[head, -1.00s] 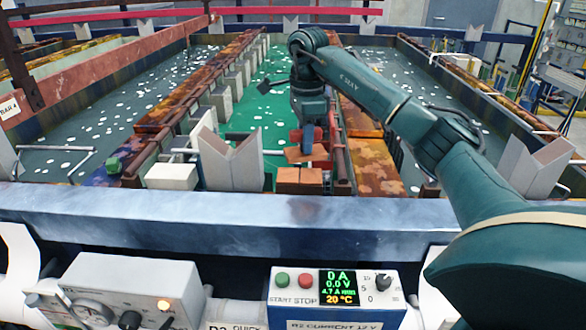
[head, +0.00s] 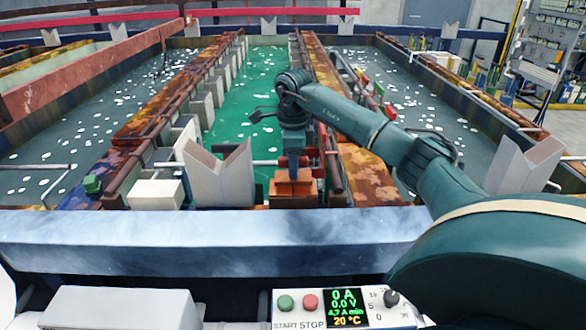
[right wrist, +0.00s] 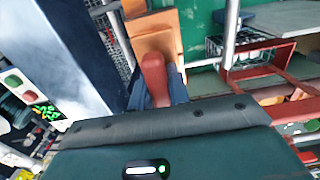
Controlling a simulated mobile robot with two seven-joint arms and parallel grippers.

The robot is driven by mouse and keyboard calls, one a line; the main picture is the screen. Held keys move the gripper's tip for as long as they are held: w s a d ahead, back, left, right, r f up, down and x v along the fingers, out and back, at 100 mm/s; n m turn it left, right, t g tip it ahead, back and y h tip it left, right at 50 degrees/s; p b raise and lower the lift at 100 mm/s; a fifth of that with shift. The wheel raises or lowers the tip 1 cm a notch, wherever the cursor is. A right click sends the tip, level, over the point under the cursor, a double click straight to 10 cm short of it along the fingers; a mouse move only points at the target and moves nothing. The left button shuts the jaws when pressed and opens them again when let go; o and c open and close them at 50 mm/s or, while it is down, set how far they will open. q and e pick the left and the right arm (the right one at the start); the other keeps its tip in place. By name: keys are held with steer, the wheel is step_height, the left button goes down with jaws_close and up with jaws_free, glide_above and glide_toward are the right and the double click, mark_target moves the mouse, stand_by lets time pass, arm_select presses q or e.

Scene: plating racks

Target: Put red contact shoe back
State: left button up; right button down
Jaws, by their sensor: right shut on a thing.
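My right gripper (head: 293,168) points down at the near end of the green tank. Its dark blue fingers are shut on the red handle of the contact shoe; the red handle (right wrist: 153,75) shows between them in the right wrist view. The orange-brown copper piece (right wrist: 155,35) lies just beyond the handle there. In the head view the orange copper block (head: 292,190) is directly under the fingers, just behind the tank's front wall. The shoe and block overlap, so I cannot tell whether they touch. My left gripper is not in view.
A rusty rail and pipes run close on the right. The thick front wall (head: 190,240) and the control box (head: 340,308) are nearer me.

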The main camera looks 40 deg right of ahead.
steer(key=shift+f, duration=0.7)
